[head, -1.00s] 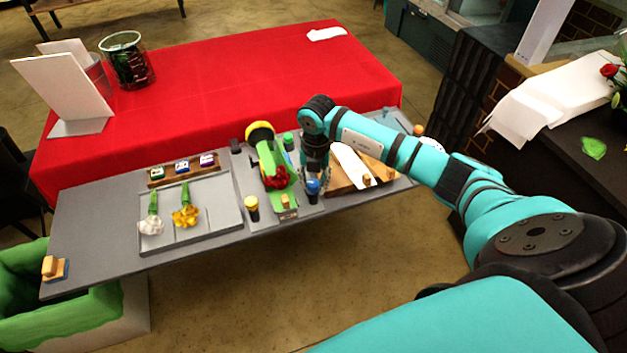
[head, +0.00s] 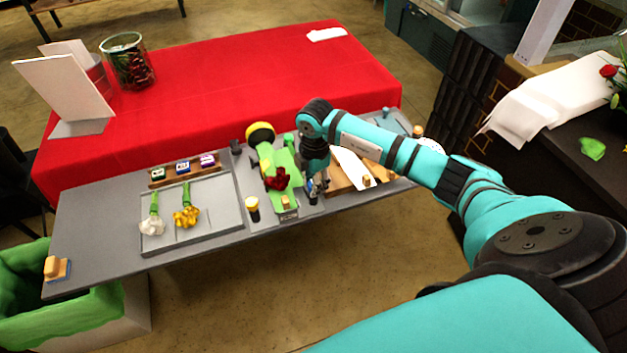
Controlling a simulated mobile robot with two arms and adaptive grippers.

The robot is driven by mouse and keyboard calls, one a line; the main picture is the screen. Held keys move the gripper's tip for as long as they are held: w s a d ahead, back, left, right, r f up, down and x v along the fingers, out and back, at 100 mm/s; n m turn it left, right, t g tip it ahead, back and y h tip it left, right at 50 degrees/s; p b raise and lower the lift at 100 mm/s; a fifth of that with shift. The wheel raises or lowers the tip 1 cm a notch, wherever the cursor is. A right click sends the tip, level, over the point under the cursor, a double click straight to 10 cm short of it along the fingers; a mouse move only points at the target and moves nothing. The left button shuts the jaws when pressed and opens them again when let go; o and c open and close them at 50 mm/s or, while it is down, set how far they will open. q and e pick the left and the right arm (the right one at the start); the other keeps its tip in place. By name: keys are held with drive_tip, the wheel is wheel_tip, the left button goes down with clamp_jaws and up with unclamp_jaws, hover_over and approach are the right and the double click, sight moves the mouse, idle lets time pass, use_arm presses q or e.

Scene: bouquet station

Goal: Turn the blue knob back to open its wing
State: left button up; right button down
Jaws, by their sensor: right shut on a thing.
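The blue knob (head: 311,186) stands on a dark post near the front edge of the grey table, just right of the green wrap (head: 290,170). My right gripper (head: 319,185) reaches down from above and is shut on the blue knob, hiding much of it. The green wrap lies flat beside the gripper, with a red flower (head: 278,180) on it. I cannot tell the exact angle of the knob or its wing. My left gripper is not in view.
A yellow-topped knob (head: 252,204) stands left of the wrap, and a yellow roll (head: 261,133) behind it. A grey tray (head: 219,218) holds a white and a yellow flower. A wooden board (head: 341,181) lies right of the gripper. A red-covered table (head: 230,85) is behind.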

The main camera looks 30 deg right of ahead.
drive_tip(key=shift+m, duration=0.6)
drive_tip(key=c, duration=1)
unclamp_jaws()
drive_tip(key=r, duration=1.2)
drive_tip(key=shift+s, duration=0.2)
